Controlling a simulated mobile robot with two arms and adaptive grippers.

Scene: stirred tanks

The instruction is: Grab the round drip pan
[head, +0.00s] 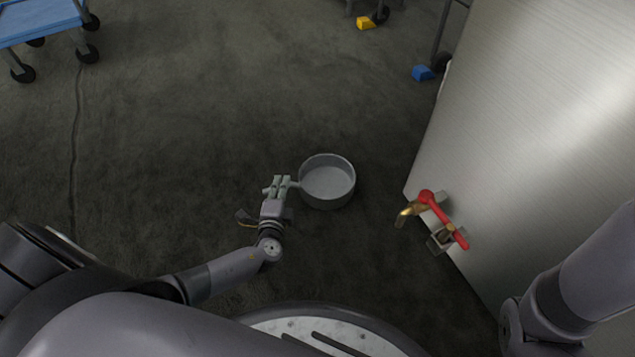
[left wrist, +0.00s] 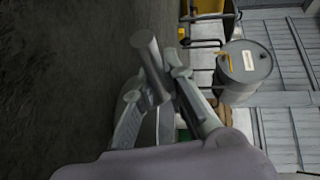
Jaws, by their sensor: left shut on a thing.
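The round drip pan (head: 327,182) is a shallow grey metal pan with a short handle (head: 294,184) on its left side. It shows near the middle of the head view, level and empty. My left gripper (head: 280,184) is at the pan's left side, shut on the handle. In the left wrist view a grey round bar (left wrist: 149,62) sits between the fingers of my left gripper (left wrist: 155,92). The pan's bowl cannot be made out there. I cannot tell whether the pan touches the floor. My right gripper is out of view.
A large steel tank (head: 530,130) stands to the right, with a red-handled tap (head: 430,200) low on its side. A blue cart (head: 35,20) is at the far left. A grey drum (left wrist: 245,65) shows in the left wrist view. Open floor lies beyond the pan.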

